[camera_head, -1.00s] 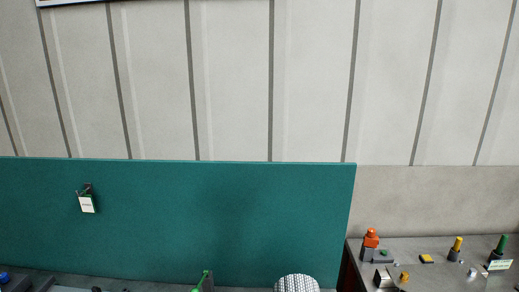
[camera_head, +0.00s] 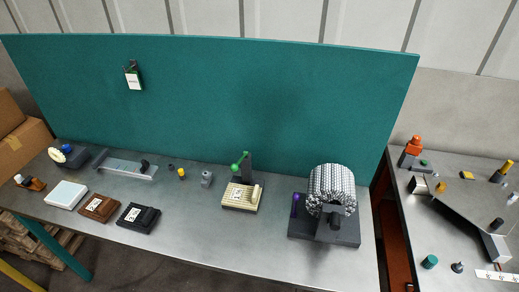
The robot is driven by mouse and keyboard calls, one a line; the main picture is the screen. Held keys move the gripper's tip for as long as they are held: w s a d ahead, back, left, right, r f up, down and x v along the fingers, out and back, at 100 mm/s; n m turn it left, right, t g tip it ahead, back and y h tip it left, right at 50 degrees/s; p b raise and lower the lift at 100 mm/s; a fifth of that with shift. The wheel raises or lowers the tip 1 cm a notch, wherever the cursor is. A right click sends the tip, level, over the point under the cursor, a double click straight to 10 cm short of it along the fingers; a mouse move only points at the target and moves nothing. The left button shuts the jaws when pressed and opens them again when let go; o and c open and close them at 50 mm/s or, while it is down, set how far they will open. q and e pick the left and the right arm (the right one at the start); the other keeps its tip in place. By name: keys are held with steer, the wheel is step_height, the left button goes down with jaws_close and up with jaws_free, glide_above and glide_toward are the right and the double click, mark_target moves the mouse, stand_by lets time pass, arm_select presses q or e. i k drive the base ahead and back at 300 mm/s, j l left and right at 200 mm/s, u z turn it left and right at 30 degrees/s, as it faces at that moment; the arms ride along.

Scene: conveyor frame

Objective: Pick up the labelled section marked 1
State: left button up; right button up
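Several pieces with pale printed labels lie on the grey workbench (camera_head: 195,222) in the head view. One is a brown block (camera_head: 88,212), one a black block (camera_head: 148,223), and one a cream ribbed block (camera_head: 231,203) with a green-knobbed lever behind it. The marks on the labels are too small to read, so I cannot tell which is marked 1. Neither of my grippers is in view.
A white flat box (camera_head: 66,195) and a grey metal bracket (camera_head: 125,168) lie at the left. A large mesh drum (camera_head: 331,185) on a dark base stands at the right. A green panel (camera_head: 220,105) backs the bench. A second table (camera_head: 440,230) stands right.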

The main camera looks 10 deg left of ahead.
mark_target(248, 197)
steer(key=j+z, duration=0.3)
steer(key=j, duration=0.15)
steer(key=k+j+z, duration=0.1)
steer(key=j+z, duration=0.2)
steer(key=k+j+z, duration=0.1)
steer(key=j+z, duration=0.2)
steer(key=j, duration=0.25)
steer(key=k+j+z, duration=0.15)
steer(key=j+z, duration=0.15)
steer(key=j, duration=0.1)
